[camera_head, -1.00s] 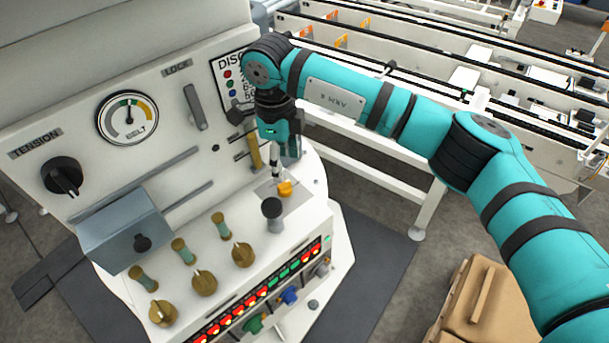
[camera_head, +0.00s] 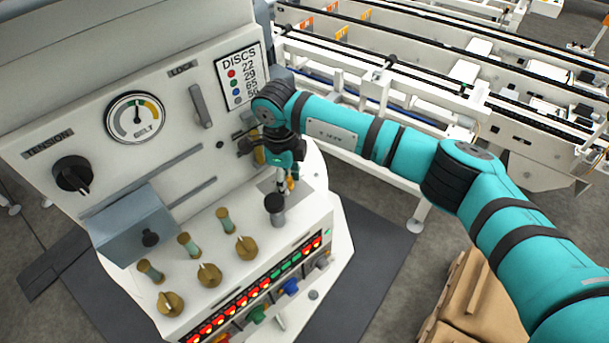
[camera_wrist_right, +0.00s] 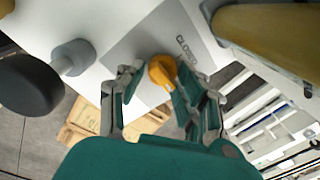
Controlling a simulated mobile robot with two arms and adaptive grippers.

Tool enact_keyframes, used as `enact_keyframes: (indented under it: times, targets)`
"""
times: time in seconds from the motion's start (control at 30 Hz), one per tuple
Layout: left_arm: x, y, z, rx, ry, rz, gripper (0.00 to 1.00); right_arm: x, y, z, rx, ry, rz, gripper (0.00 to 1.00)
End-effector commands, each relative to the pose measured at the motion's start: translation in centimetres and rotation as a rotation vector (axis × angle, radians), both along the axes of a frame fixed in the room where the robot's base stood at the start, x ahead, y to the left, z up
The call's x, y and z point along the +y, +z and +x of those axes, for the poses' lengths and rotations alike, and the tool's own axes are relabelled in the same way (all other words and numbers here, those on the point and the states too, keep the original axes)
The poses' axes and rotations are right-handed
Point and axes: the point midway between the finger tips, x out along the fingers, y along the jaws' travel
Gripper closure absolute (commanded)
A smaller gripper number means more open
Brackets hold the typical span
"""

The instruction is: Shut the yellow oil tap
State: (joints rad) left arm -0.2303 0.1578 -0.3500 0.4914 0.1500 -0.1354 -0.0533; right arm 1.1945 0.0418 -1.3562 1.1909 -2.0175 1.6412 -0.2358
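The yellow oil tap (camera_wrist_right: 163,70) sits on a grey plate (camera_wrist_right: 150,42) on the white console, beside a partly readable "CLOSED" mark (camera_wrist_right: 187,50). In the head view my right gripper (camera_head: 286,186) is down at the tap and hides most of it; only a bit of orange shows. In the right wrist view the right gripper (camera_wrist_right: 166,88) is open, with one finger on each side of the tap. The right finger is close to the tap's handle; I cannot tell whether it touches. My left gripper is not in view.
A black-topped knob (camera_head: 274,203) stands just in front of the right gripper. Brass knobs (camera_head: 247,247) and a grey box (camera_head: 130,225) are further left. A lever (camera_head: 201,105) and gauge (camera_head: 135,117) are on the panel behind. Cardboard boxes (camera_head: 478,300) lie at lower right.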

Motion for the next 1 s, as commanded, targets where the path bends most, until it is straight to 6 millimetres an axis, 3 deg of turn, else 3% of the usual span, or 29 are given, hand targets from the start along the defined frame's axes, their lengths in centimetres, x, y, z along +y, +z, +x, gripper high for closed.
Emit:
enact_keyframes:
  times: [0.03,0.23,0.57,1.0]
  targets:
    - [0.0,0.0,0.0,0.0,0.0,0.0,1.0,0.0,0.0,0.0,0.001,0.0,0.0,0.74]
    - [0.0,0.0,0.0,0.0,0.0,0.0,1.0,0.1,0.0,-0.1,0.002,0.001,0.0,1.0]
    - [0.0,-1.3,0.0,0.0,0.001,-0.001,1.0,0.1,-0.4,-0.1,0.003,0.049,0.0,1.0]
    - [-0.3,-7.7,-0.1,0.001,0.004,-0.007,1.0,0.1,-1.0,-0.2,0.002,0.379,-0.003,1.0]
